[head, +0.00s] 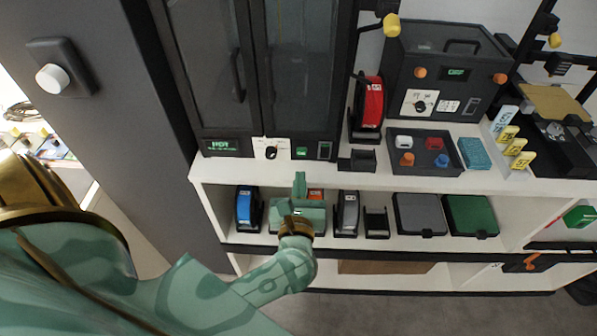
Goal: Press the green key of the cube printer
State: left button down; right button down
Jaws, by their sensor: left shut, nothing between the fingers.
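The black box-shaped machine with two dark glass doors (215,60) stands at the back left on the white bench; I take it for the cube printer. My left gripper (299,178) is shut and empty. Its fingertips point up the picture, just below the green key in this view. I cannot tell whether they touch the bench front; they appear apart from the key. My right gripper is not in view.
A second black machine (445,70) with orange knobs stands right. A red spool (371,103), a tray of coloured parts (420,152) and yellow-tagged pieces (515,147) share the bench (350,180). The shelf below holds a blue spool (247,208), a grey spool (347,212) and flat boxes (420,214).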

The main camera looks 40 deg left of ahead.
aim_at(302, 153)
pick_arm(q)
jog(key=x, duration=0.6)
